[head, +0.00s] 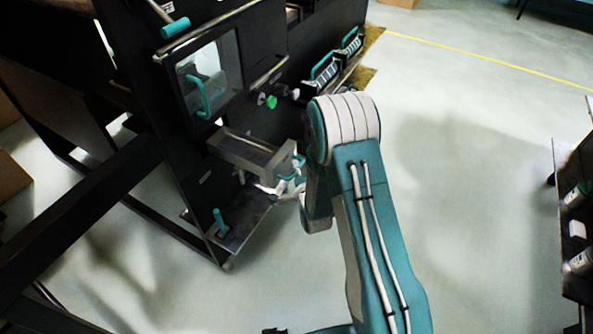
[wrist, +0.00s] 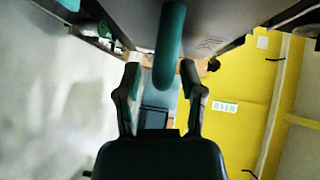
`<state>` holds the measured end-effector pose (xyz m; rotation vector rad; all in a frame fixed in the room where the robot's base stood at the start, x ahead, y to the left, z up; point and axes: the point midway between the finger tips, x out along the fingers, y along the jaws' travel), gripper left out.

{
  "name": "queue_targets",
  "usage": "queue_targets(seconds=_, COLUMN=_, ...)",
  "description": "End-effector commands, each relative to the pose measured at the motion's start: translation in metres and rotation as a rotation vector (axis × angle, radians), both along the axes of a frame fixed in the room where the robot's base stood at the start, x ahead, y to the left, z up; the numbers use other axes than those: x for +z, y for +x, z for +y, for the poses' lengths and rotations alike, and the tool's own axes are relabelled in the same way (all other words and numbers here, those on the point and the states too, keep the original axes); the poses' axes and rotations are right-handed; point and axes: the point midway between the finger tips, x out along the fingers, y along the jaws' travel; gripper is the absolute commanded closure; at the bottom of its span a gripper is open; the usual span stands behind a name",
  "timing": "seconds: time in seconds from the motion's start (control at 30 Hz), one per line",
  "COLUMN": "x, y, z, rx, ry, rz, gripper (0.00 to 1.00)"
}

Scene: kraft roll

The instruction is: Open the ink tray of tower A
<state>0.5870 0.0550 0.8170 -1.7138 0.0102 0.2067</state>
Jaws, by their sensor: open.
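The ink tray (head: 247,152) is a grey metal box that juts out from the front of the black tower (head: 165,110). A teal handle (head: 299,163) is on its outer end. My gripper (head: 278,188) is at that end, partly hidden by my arm. In the wrist view a teal bar (wrist: 168,45), which looks like the tray's handle, runs down between the two fingers of my open gripper (wrist: 160,72). I cannot tell whether either finger touches it. No letter naming the tower is readable.
Above the tray are a window door with a teal handle (head: 203,95) and a green knob (head: 271,101). A teal lever (head: 219,221) stands low on the tower. A dark shelf with bottles (head: 578,195) is at the right. The floor (head: 450,150) between is clear.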

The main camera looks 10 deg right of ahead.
Motion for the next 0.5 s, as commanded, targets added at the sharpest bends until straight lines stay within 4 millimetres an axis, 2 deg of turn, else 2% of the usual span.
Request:
queue_targets(seconds=0.17, x=0.001, y=-0.010, z=-0.001, rx=0.000, ry=0.000, rz=0.000, gripper=0.49)
queue_targets(seconds=0.5, x=0.010, y=-0.077, z=-0.009, rx=0.000, ry=0.000, rz=0.003, gripper=0.49)
